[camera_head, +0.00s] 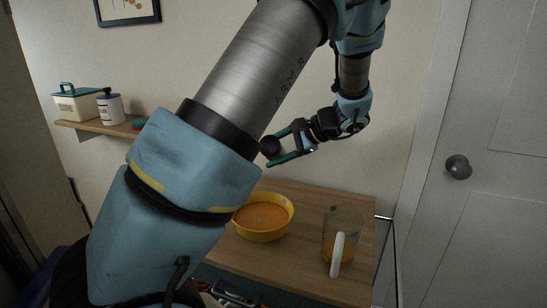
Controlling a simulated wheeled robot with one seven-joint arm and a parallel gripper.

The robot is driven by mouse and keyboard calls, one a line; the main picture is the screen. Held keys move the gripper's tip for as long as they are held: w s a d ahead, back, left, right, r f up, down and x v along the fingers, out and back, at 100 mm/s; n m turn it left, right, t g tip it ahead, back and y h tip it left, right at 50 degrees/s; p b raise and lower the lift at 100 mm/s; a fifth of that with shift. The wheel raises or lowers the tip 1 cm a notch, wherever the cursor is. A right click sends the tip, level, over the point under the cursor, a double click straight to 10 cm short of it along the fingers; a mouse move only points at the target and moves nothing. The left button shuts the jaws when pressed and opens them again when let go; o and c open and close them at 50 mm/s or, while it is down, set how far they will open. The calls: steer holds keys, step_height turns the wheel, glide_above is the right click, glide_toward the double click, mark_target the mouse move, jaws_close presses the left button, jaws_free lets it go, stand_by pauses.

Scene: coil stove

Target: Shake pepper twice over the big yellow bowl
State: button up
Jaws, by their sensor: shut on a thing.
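The big yellow bowl (272,237) stands upright on the wooden counter and holds orange contents with pale bits on top. My gripper (267,151) is raised well above the counter and shows above the bowl in the picture. Its two teal fingers point left and are shut on a dark, rounded thing (270,146), which seems to be the pepper shaker. Its lower part and any label cannot be made out. My own arm crosses the middle of the view and hides the bowl's left edge.
A clear jug (341,222) with orange contents and a white handle stands to the right of the bowl on the counter (305,258). A wall shelf (95,127) at left bears a tin (78,104) and a white canister (110,109). A door is at right.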

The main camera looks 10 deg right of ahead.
steer(key=shift+s+a+f+n+t+h+b, duration=0.1)
steer(key=shift+s+f+n+t+h+b, duration=0.3)
steer(key=shift+b, duration=1.95)
steer(key=shift+w+a+f+n+t+h+b, duration=0.1)
steer(key=shift+f+n+t+b, duration=0.4)
steer(key=shift+b, duration=1.85)
steer(key=n+t+b, duration=0.1)
steer(key=b, duration=0.3)
steer(key=s+n+t+b, duration=0.1)
steer(key=b, duration=0.3)
steer(key=shift+s+a+f+t+h, duration=0.1)
steer(key=shift+s+a+t+h, duration=0.05)
steer(key=shift+a+t+h, duration=0.15)
steer(key=n+t+b, duration=0.1)
steer(key=b, duration=0.4)
steer(key=s+a+n+t+b, duration=0.1)
steer(key=b, duration=0.5)
steer(key=shift+s+f+n, duration=0.3)
steer(key=shift+f+n, duration=0.05)
steer(key=shift+n, duration=0.05)
steer(key=n+t+b, duration=0.1)
steer(key=b, duration=0.3)
steer(key=s+n+t+b, duration=0.1)
steer(key=b, duration=0.3)
steer(key=a+n+t+b, duration=0.1)
steer(key=b, duration=0.4)
steer(key=shift+s+f, duration=0.35)
steer(key=shift+s+r+n+b, duration=0.1)
steer(key=shift+n+b, duration=0.2)
steer(key=shift+b, duration=0.5)
